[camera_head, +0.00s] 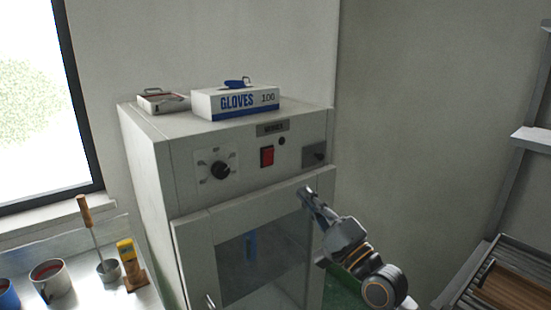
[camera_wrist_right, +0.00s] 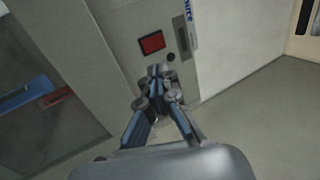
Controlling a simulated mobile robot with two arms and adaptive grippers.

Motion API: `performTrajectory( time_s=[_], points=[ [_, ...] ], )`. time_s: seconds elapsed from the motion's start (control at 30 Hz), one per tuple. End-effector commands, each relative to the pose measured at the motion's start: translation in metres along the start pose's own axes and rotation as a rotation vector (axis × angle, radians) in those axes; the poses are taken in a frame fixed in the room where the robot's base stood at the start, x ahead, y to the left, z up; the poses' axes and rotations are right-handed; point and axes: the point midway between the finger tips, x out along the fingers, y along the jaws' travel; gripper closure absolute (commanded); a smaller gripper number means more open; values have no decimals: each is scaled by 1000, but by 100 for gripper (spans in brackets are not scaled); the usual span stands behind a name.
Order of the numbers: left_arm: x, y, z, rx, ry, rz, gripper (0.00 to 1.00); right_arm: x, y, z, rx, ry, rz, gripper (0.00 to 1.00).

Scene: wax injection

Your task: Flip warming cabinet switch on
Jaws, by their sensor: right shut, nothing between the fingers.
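The warming cabinet (camera_head: 157,160) is a pale box with a control panel above a glass door (camera_head: 262,262). Its red rocker switch (camera_head: 267,156) sits mid-panel, right of a black dial (camera_head: 221,170). The switch also shows in the right wrist view (camera_wrist_right: 152,42), beyond the fingertips. Whether it is on or off, I cannot tell. My right gripper (camera_head: 306,195) is shut and empty, in front of the cabinet, below and right of the switch in the head view. In the right wrist view its closed fingertips (camera_wrist_right: 158,72) appear apart from the switch. My left gripper is not in view.
A gloves box (camera_head: 235,103) and a smaller box (camera_head: 163,102) lie on the cabinet top. A bench at left holds mugs (camera_head: 51,280), a small pot with a wooden-handled tool (camera_head: 108,270) and a yellow device (camera_head: 127,255). A shelf rack (camera_head: 507,180) stands at right.

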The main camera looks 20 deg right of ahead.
Motion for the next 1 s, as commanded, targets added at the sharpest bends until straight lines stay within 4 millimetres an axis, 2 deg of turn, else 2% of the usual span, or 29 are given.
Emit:
performTrajectory(
  time_s=[0.07, 0.3, 0.5, 0.7, 1.0],
  points=[
    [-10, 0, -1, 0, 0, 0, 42, 18, -6, 0, 1, 0, -4, 100],
    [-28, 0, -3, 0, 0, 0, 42, 71, -5, 0, 0, 0, -3, 100],
    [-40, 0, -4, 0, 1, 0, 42, 105, -4, 0, -1, -1, -1, 100],
    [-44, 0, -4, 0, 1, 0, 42, 120, -2, 0, 0, -1, 0, 100],
    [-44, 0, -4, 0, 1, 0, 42, 122, 0, 0, 0, -1, 0, 100]
  ],
)
